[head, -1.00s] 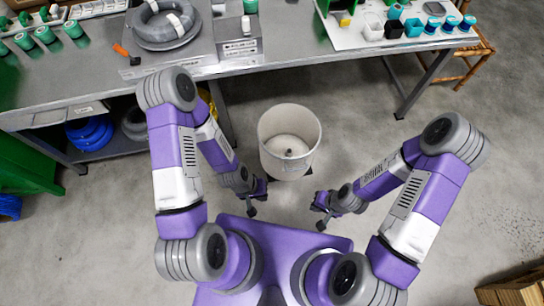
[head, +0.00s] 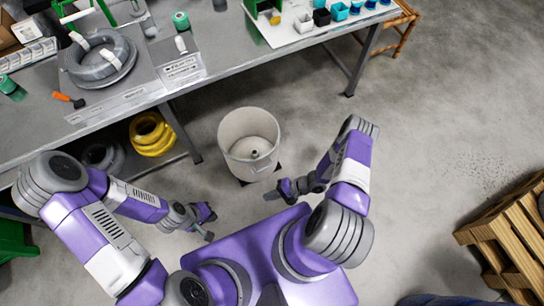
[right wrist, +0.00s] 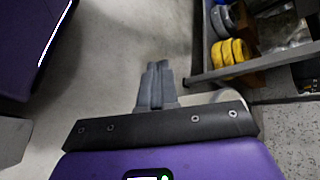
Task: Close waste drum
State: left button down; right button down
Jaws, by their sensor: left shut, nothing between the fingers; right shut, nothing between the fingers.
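The waste drum (head: 238,122) is a white, open-topped cylinder standing upright on the floor in front of the bench. Its inside shows, with a small dark spot at the bottom, and no lid is on it. My left gripper (head: 209,228) is shut and empty, to the lower left of the drum and apart from it. My right gripper (head: 274,196) is shut and empty, just below and right of the drum in the head view. In the right wrist view its closed fingers (right wrist: 157,85) point over bare floor. I cannot make out a lid anywhere.
A grey workbench (head: 130,100) stands behind the drum, with a coiled hose (head: 100,58) on top and yellow coils (head: 151,134) on its lower shelf. A wooden pallet (head: 510,235) is at the right. The floor right of the drum is clear.

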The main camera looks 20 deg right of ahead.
jog(key=w+d+f+m+t+h, duration=0.3)
jog(key=w+d+t, duration=0.1)
jog(key=d+t, duration=0.3)
jog(key=m+t+h+p, duration=0.1)
jog(key=t+h, duration=0.2)
jog(key=h, duration=0.1)
send_near(267, 154)
jog(key=w+f+b, duration=0.1)
jog(key=w+b, duration=0.1)
jog(key=w+a+f+b, duration=0.1)
jog(key=w+f+b, duration=0.1)
jog(key=shift+w+a+f, duration=0.15)
jog(key=shift+w+f, duration=0.05)
jog(key=shift+w, duration=0.05)
jog(key=shift+w+a+b, duration=0.25)
jog(key=shift+w+b, duration=0.1)
jog(key=shift+w, duration=0.3)
jog(key=shift+r, duration=0.1)
